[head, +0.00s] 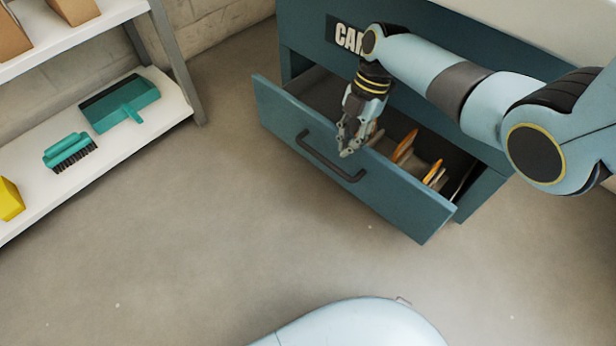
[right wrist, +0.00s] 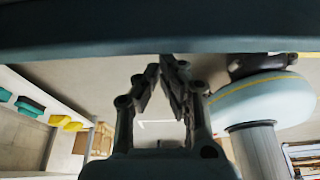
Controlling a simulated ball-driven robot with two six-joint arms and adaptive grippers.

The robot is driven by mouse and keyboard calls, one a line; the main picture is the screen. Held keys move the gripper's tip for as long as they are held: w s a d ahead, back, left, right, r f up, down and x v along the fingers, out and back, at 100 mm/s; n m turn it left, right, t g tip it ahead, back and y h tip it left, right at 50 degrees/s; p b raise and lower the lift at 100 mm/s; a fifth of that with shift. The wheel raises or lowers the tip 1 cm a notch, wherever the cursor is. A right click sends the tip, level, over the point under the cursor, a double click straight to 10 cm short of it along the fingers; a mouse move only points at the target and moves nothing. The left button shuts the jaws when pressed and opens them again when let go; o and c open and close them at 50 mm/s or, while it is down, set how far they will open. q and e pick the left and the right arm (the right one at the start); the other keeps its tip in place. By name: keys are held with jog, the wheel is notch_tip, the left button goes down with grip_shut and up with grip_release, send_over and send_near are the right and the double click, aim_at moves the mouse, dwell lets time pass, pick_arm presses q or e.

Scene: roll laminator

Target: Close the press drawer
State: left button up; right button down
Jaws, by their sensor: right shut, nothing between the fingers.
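The teal press drawer (head: 355,180) is pulled well out of the teal cabinet (head: 300,40) in the head view. Its dark bar handle (head: 330,158) is on the front panel. Several orange and grey items lie inside it. My right gripper (head: 346,150) is shut and empty, pointing down at the top edge of the drawer front, close to the handle. I cannot tell whether it touches the panel. In the right wrist view, the fingertips (right wrist: 165,68) come together just below a dark edge across the top. My left gripper is not in view.
At the left, a white shelf (head: 150,112) holds a teal dustpan (head: 120,103), a teal brush (head: 69,150) and a yellow object (head: 9,199). Cardboard boxes (head: 12,35) sit on the upper shelf. The concrete floor (head: 200,240) in front of the drawer is clear.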

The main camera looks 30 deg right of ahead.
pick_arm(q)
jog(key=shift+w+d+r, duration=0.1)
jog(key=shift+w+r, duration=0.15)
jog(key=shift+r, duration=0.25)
pick_arm(e)
jog(key=shift+w+d, duration=0.15)
jog(key=shift+d, duration=0.25)
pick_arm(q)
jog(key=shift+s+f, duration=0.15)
